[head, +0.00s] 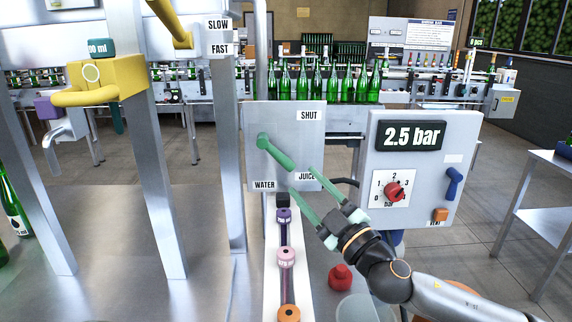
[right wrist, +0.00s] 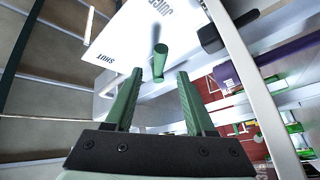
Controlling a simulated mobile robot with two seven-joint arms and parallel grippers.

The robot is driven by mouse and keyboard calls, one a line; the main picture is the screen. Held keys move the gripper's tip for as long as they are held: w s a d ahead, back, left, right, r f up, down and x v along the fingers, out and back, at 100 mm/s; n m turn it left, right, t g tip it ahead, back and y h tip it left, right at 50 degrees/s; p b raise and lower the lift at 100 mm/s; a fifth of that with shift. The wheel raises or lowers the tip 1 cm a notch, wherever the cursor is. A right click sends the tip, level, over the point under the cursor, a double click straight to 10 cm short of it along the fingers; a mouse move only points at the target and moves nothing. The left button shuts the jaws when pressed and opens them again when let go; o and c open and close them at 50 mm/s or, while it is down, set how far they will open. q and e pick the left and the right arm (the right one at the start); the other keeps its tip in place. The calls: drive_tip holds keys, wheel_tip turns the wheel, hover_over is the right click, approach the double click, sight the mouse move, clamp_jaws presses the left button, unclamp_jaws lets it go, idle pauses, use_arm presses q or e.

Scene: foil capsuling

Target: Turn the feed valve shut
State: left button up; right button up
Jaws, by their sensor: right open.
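The feed valve is a green lever (head: 276,152) on a grey panel (head: 284,118) labelled SHUT at the upper right, WATER at the lower left and JUICE at the lower right. The lever slants down and right, towards JUICE. My right gripper (head: 302,180) is open, its two green fingers pointing up-left at the lever's lower end. In the right wrist view the lever (right wrist: 159,64) shows beyond and between the spread fingertips (right wrist: 158,78). The fingers do not appear closed on it; contact cannot be told. My left gripper is not in view.
Right of the valve stands a panel (head: 456,133) reading 2.5 bar, with a red dial (head: 394,191) and a blue lever (head: 453,183). Below the valve is a white rail with coloured spools (head: 286,256). Green bottles (head: 317,82) stand behind. Steel posts (head: 150,150) rise at left.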

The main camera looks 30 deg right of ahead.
sight(287, 164)
drive_tip(key=p+x, duration=0.1)
drive_tip(key=x, duration=0.4)
drive_tip(key=shift+r+p, duration=0.2)
drive_tip(key=shift+p, duration=0.15)
drive_tip(key=shift+w+a, duration=0.1)
drive_tip(key=shift+w, duration=0.6)
drive_tip(key=shift+c, duration=0.4)
clamp_jaws()
